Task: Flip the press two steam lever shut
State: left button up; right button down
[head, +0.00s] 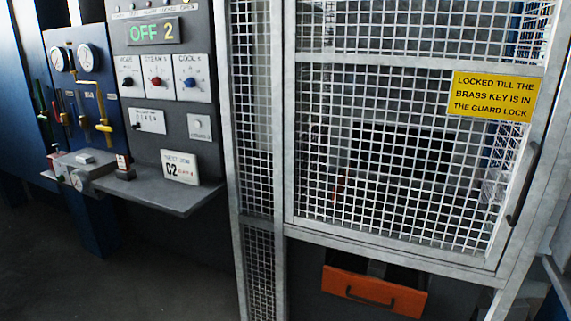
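A blue valve panel (90,85) stands at the left with two round gauges (59,59) and (86,57). Below the gauges are thin coloured levers: a green one (41,108), a red one (56,110), and a yellow lever (104,118) on yellow pipework. The lever labels are too small to read, so I cannot tell which is the steam lever or whether it is open. The grey control panel (160,120) beside it shows a display (155,31) reading OFF 2. Neither of my grippers is in view.
A mesh guard door (400,150) with a yellow sign (492,96) fills the right. An orange drawer (374,292) sits below. Floor at lower left is clear.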

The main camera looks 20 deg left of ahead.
aim_at(59, 120)
jog(key=i+j+u, duration=0.15)
jog(key=j+u, duration=0.3)
jog(key=i+j+u, duration=0.2)
jog(key=j+u, duration=0.25)
jog(key=i+j+u, duration=0.25)
jog(key=u, duration=0.15)
jog(key=i+j+u, duration=0.2)
jog(key=u, duration=0.25)
jog(key=i+u, duration=0.45)
jog(key=i+j+z, duration=0.1)
jog(key=i, duration=0.5)
jog(key=i+j, duration=0.2)
jog(key=i, duration=0.45)
jog(key=i+j+z, duration=0.15)
jog(key=i+z, duration=0.25)
jog(key=i+j+z, duration=0.45)
jog(key=i, duration=0.15)
